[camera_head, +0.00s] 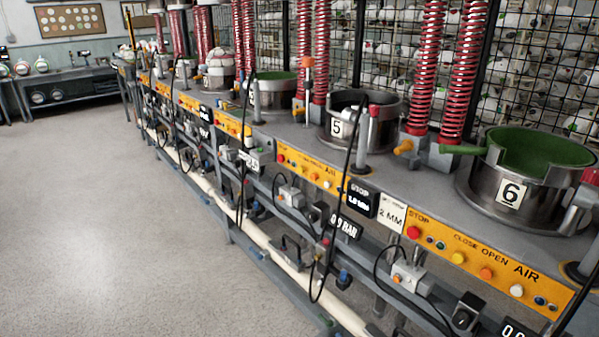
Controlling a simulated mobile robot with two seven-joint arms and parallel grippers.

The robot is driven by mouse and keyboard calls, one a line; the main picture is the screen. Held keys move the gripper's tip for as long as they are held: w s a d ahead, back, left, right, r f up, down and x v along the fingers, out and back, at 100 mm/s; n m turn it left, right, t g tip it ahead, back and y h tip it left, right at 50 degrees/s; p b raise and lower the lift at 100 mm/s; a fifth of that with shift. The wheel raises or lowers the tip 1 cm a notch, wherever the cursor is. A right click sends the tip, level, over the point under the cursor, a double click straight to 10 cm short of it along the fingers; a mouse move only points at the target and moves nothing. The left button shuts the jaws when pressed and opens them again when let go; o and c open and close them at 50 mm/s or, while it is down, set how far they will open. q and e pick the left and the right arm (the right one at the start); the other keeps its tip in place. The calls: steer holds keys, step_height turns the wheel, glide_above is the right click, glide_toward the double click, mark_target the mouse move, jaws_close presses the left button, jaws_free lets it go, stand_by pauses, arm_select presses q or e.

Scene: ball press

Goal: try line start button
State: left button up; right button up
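No button with a readable line start label shows. The nearest orange panel (470,257), below press 6, is marked STOP, CLOSE, OPEN and AIR. It carries a red button (413,232) under STOP, a yellow button (458,258), an orange button (486,273), a white button (516,290) and several small dark or blue ones. The orange panel below press 5 (310,170) has similar small buttons, too small to read. Neither of my grippers is in view.
Press pot 6 (515,205) with a green inside and press pot 5 (342,130) stand on the grey bench. Red springs (465,80) rise behind. Black cables hang in front of the bench. The grey floor (110,220) at the left is clear. A dark side bench (70,88) stands far left.

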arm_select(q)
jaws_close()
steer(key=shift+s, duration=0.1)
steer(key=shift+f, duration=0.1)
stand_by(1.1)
